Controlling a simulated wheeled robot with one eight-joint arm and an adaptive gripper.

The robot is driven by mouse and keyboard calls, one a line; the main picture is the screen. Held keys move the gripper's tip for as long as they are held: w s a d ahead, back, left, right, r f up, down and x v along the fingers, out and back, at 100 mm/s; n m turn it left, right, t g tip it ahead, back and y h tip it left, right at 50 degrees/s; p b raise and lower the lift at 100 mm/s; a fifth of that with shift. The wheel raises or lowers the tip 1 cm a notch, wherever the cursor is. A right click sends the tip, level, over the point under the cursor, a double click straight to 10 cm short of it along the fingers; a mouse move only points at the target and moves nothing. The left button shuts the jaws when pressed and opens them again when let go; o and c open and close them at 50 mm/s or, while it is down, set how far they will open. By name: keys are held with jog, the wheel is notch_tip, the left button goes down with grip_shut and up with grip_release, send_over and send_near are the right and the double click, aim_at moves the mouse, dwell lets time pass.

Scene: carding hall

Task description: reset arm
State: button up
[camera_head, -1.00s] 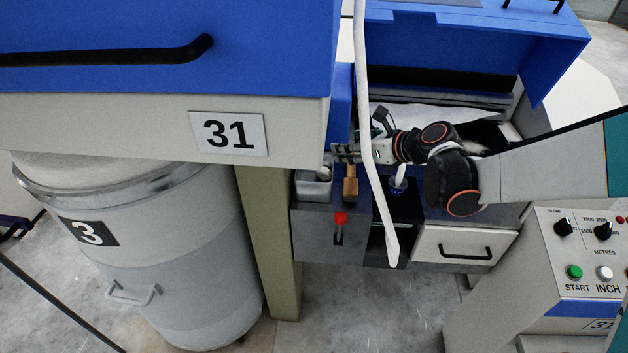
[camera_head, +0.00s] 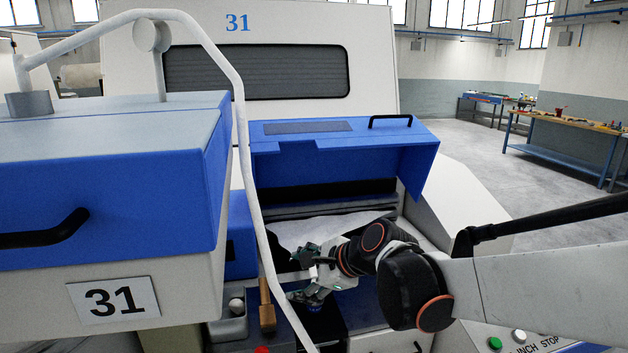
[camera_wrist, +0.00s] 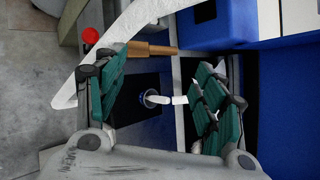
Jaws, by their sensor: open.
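My gripper (camera_head: 308,272) is in front of the open blue hood of machine 31, above the ledge. In the wrist view my gripper (camera_wrist: 160,85) has its two green-padded fingers wide apart with nothing held between them. A small cup-like holder with a white piece in it (camera_wrist: 155,98) shows below, in the gap between the fingers. A wooden-handled tool (camera_head: 267,312) lies on the ledge to the left of my gripper; it also shows in the wrist view (camera_wrist: 150,48).
A white curved bar (camera_head: 245,150) runs down close to my gripper's left. The blue hood (camera_head: 345,150) stands open behind. A grey tray (camera_head: 230,325) and a red knob (camera_wrist: 90,35) are near the ledge. Start and stop buttons (camera_head: 495,343) are at lower right. Open floor lies at right.

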jog(key=s+d+f+n+h, duration=0.1)
jog(key=s+d+n+h, duration=0.6)
jog(key=s+d+n, duration=0.9)
jog(key=s+d, duration=0.6)
jog(key=shift+d+f+n+t+h, duration=0.3)
jog(key=shift+d+n, duration=0.05)
jog(key=shift+n, duration=0.05)
